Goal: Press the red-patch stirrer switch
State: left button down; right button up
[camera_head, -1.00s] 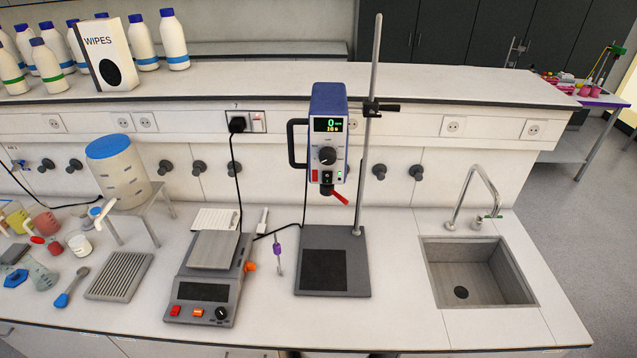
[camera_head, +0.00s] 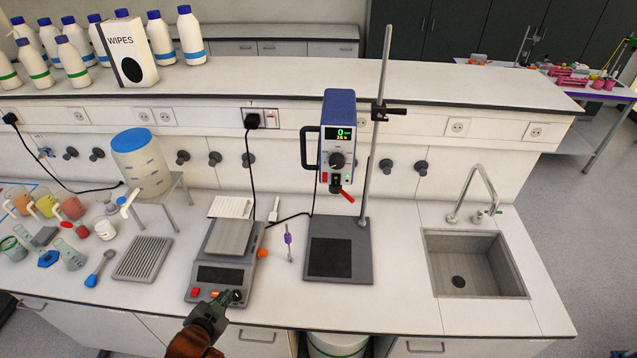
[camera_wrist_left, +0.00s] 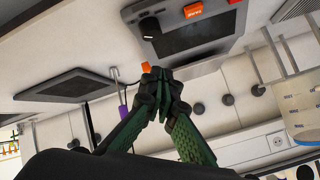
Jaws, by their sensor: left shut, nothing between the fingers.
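The blue and grey overhead stirrer (camera_head: 338,130) hangs on a metal stand in the head view, its display lit. A small red patch (camera_head: 323,177) is on its lower front, beside a dark switch (camera_head: 336,179) too small to read clearly. My left gripper (camera_head: 228,298) is shut and empty, in front of the grey balance, low and left of the stirrer and well apart from it. In the left wrist view the shut fingers (camera_wrist_left: 162,78) show near the balance. The stirrer head is not visible there. My right gripper is not in view.
The grey balance (camera_head: 220,274) stands beside the stirrer's base plate (camera_head: 312,272). A purple-marked stick (camera_head: 288,240) stands between them. A sink (camera_head: 478,267) is at the right, beakers (camera_head: 45,207) at the left. The counter right of the base plate is clear.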

pick_arm(q)
jog(key=w+d+r+m+t+h, duration=0.2)
jog(key=w+d+r+m, duration=0.15)
jog(key=r, duration=0.45)
jog(key=w+d+r+m+t+h, duration=0.25)
jog(key=w+d+r, duration=0.2)
jog(key=r, duration=0.35)
jog(key=s+d+r+m+g+h, duration=0.1)
jog(key=s+d+r+m+h, duration=0.1)
jog(key=d+r+m+h, duration=0.2)
jog(key=s+d+r+m+h, duration=0.2)
jog(key=d+r+m+h, duration=0.3)
jog(key=d+r+m, duration=0.5)
notch_tip(320, 180, up, 3)
jog(key=shift+s+d+f+m+g, duration=0.15)
jog(key=shift+s+d+m+g, duration=0.15)
jog(key=shift+m, duration=0.3)
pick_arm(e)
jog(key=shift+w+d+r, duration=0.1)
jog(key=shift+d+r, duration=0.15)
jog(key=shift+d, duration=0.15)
pick_arm(q)
jog(key=shift+w, duration=0.1)
